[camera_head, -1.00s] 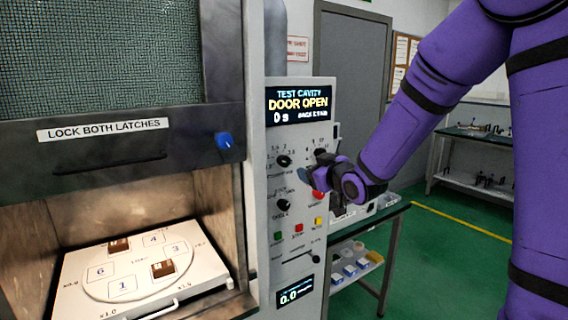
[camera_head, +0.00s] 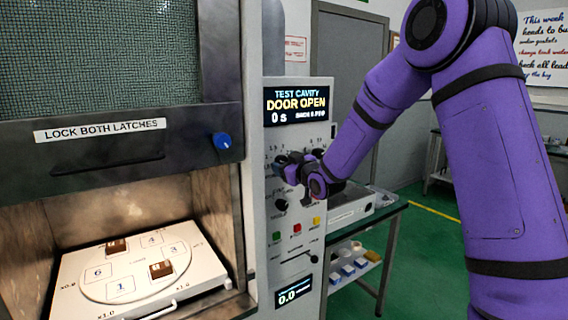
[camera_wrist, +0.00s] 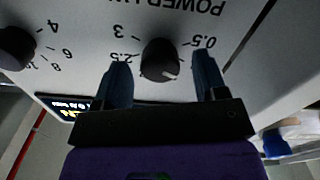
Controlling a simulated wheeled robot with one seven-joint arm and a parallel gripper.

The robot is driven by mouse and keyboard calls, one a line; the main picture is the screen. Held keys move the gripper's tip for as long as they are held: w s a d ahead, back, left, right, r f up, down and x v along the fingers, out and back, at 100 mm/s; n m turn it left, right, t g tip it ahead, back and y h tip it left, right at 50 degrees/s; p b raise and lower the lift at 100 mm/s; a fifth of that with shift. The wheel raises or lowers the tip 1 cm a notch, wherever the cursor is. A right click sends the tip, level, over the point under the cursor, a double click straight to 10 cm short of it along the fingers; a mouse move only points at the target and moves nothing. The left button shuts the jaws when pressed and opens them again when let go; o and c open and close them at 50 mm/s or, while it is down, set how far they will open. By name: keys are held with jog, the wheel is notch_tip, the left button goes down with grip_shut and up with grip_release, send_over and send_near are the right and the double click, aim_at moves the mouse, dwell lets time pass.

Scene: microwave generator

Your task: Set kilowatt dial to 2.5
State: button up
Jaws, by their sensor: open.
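The kilowatt dial (camera_wrist: 160,60) is a round dark knob under an upside-down "POWER" label in the wrist view. The marks 0.5, 2.5 and 3 show around it; others are hidden. A small light mark is at the knob's lower right edge, and I cannot tell which number it points to. My gripper (camera_wrist: 163,62) is open, with one blue finger on each side of the dial. A gap shows on both sides. In the head view my gripper (camera_head: 286,168) is at the upper left of the control panel (camera_head: 262,236) and hides this dial.
A second dark dial (camera_wrist: 14,48) with 4, 6 and 8 is beside it in the wrist view. The display (camera_head: 298,105) reads DOOR OPEN.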

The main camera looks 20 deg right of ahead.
jog(key=shift+w+a, duration=0.2)
jog(key=shift+w, duration=0.35)
jog(key=c, duration=0.9)
jog(key=shift+c, duration=0.2)
